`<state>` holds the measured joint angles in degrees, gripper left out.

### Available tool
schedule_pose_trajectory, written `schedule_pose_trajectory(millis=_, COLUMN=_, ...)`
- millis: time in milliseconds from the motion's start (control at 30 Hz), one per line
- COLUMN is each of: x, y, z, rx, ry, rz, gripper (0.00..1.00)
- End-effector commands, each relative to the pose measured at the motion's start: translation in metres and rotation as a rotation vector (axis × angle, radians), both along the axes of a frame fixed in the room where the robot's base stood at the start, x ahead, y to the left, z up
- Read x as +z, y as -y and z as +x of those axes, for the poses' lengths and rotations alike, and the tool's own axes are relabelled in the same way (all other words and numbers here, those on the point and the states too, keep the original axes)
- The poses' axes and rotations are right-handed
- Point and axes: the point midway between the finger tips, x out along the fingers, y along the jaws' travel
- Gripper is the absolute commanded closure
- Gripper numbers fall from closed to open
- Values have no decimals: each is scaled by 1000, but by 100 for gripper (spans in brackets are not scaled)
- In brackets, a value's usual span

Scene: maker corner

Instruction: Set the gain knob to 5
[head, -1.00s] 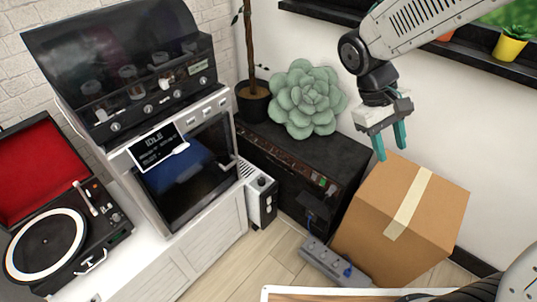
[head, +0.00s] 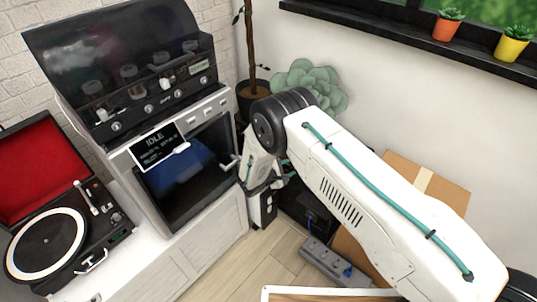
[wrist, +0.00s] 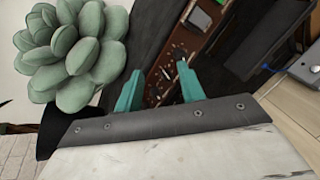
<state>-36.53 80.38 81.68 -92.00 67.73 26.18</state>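The black amplifier (head: 305,216) stands on the floor by the wall, largely hidden behind my arm in the head view. In the wrist view its brown control panel (wrist: 172,50) runs diagonally, with several small knobs on it. I cannot read the labels or tell which knob is the gain knob, nor its setting. My gripper (wrist: 157,66) is open and empty, its teal fingers spread apart over the near end of the panel. I cannot tell whether they touch anything. In the head view my gripper (head: 264,178) is partly hidden behind my arm.
A green succulent (wrist: 75,42) sits close on the left of my gripper. A cardboard box (head: 440,190) and a power strip (head: 325,261) stand near the amplifier. A white cabinet machine (head: 165,165) and a record player (head: 60,235) are at left.

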Motion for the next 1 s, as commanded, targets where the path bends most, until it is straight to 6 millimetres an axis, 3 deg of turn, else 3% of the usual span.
schedule_pose_trajectory(millis=33, x=-26, y=-15, z=4, rx=77, ry=23, rz=-3, gripper=61)
schedule_pose_trajectory(millis=133, x=-54, y=-51, z=22, rx=240, ry=98, rz=20, gripper=61)
schedule_pose_trajectory(millis=200, x=-57, y=-75, z=37, rx=329, ry=156, rz=52, gripper=61)
schedule_pose_trajectory(millis=333, x=-48, y=-103, z=56, rx=422, ry=230, rz=105, gripper=61)
schedule_pose_trajectory(millis=433, x=-46, y=-107, z=63, rx=436, ry=252, rz=132, gripper=61)
schedule_pose_trajectory(millis=800, x=-57, y=-91, z=115, rx=431, ry=255, rz=135, gripper=61)
schedule_pose_trajectory(millis=1000, x=-60, y=-87, z=130, rx=432, ry=254, rz=135, gripper=61)
